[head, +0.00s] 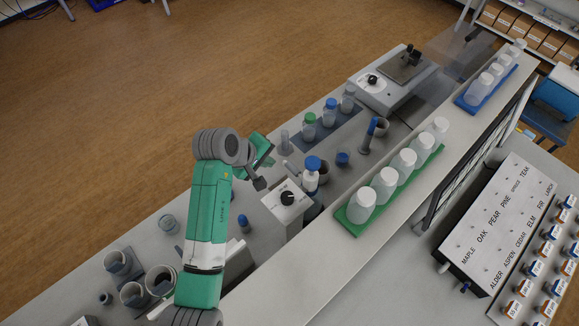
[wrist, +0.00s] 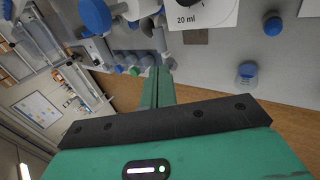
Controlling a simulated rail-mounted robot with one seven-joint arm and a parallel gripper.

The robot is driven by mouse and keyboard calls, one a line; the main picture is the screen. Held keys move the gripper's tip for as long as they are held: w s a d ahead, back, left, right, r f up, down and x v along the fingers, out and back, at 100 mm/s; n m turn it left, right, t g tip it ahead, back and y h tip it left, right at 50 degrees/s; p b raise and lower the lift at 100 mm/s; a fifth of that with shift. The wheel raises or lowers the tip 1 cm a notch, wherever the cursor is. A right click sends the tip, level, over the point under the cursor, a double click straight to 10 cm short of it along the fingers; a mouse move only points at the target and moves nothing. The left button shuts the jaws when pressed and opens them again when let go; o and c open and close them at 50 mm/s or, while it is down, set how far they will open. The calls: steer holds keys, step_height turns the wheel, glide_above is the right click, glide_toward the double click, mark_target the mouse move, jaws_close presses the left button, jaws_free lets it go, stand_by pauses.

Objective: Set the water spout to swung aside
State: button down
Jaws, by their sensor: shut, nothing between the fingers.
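The dosing unit (head: 287,203) is a pale box with a black dial, at the middle of the bench in the head view. Its plate marked "20 ml" (wrist: 200,12) shows at the top of the wrist view. A blue-capped bottle (head: 312,172) stands just behind the box. I cannot pick out the water spout with certainty; its position is unclear. My gripper (wrist: 158,85) is shut and empty, its green fingers together in the wrist view. In the head view my green hand (head: 263,150) is above the bench, left of and behind the box. I see no contact with it.
Capped bottles (head: 329,112) stand on a dark mat behind. A green rack of white-lidded bottles (head: 356,214) is on the raised shelf at right. Grey cups (head: 161,280) stand at the front left. A small blue-capped vial (head: 243,221) is left of the box.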

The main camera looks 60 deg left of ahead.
mark_target(292, 168)
steer(key=x, duration=1.2)
steer(key=shift+w+f, duration=0.1)
steer(key=shift+f, duration=0.15)
steer(key=shift+w, duration=0.1)
